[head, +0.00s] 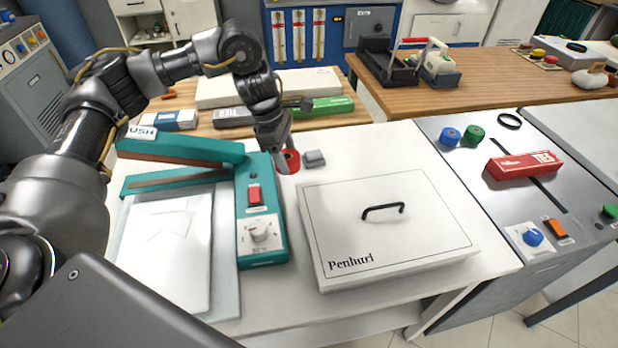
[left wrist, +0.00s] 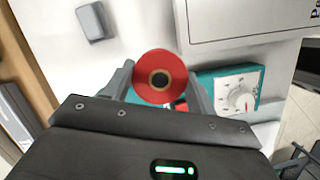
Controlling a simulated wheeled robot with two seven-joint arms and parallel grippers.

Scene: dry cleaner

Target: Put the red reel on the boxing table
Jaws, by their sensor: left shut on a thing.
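The red reel (head: 291,160) is in my left gripper (head: 282,158), just beyond the teal sealer. In the left wrist view the red reel (left wrist: 160,77) sits between the two fingers of my left gripper (left wrist: 160,85), which is shut on it. Whether the reel touches the white table top under it, I cannot tell. My right gripper is not in view.
The teal sealer (head: 262,215) stands on the white table (head: 375,145), with its teal arm raised at the left. A white lidded box (head: 385,235) and a small grey block (head: 315,158) are close to the reel. A wooden counter (head: 490,85) lies behind.

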